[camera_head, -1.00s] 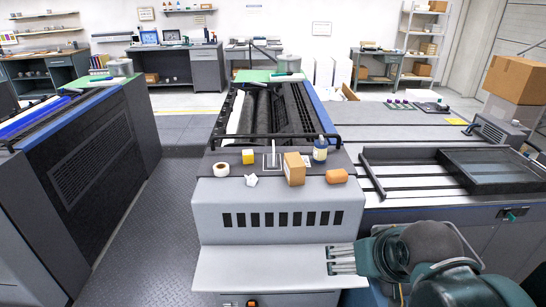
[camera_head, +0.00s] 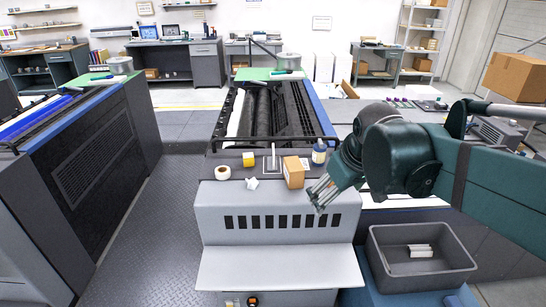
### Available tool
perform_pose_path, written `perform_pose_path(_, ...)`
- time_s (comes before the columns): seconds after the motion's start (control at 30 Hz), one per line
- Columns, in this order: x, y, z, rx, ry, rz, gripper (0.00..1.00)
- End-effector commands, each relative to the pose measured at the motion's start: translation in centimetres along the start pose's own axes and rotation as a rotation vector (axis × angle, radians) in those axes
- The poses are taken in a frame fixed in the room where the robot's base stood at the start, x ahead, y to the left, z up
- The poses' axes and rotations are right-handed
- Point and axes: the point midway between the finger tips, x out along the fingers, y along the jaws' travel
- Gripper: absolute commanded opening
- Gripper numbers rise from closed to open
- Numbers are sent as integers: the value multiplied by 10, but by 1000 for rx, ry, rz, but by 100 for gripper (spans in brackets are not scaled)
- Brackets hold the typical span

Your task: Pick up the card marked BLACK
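No card with a readable BLACK mark shows. A small pale flat piece (camera_head: 305,163), perhaps a card, lies partly hidden behind the brown cardboard box (camera_head: 293,171) on the machine's front ledge; no lettering on it can be read. My gripper (camera_head: 319,192) is just right of the box, over the front edge of the ledge. Its fingers are apart and nothing shows between them. The orange item seen earlier at this spot is hidden behind my gripper and arm.
Along the ledge are a white tape roll (camera_head: 222,171), a yellow block (camera_head: 249,159), a white crumpled piece (camera_head: 252,183) and a blue bottle (camera_head: 319,151) close to my gripper. A grey bin (camera_head: 384,275) with white pieces stands below right. The lower front shelf (camera_head: 280,268) is clear.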

Motion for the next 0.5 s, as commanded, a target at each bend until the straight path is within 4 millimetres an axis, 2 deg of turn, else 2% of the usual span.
perform_pose_path(0.03, -2, 3, -12, -21, -7, -4, 78)
perform_pose_path(0.5, 9, 18, -100, -234, -77, -54, 78)
